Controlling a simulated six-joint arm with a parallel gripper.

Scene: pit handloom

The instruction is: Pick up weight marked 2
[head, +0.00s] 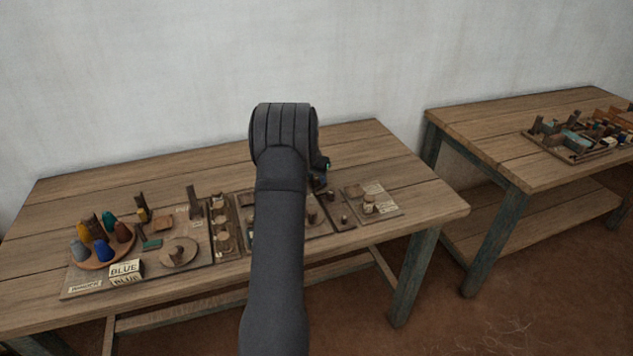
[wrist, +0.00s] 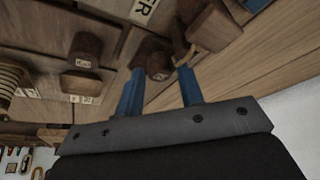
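In the wrist view my gripper (wrist: 161,76) has its two blue fingers apart with nothing between them. A dark brown round weight (wrist: 153,54) stands just beyond the fingertips, with a small pale tag whose mark I cannot read. A second brown weight (wrist: 86,50) with a pale tag stands to its left. A brown block (wrist: 80,83), also tagged, lies below that one. None of the tags is legible enough to tell which is marked 2. In the head view my arm covers most of the gripper and the middle of the table, where small brown pieces (head: 312,216) show beside it.
The wooden table (head: 400,165) holds a round tray of coloured cones (head: 103,250), a BLUE card (head: 125,268) and several small wooden pieces. Its back is clear. A brown block (wrist: 214,28) stands close to the right finger. A second table (head: 470,125) stands at right.

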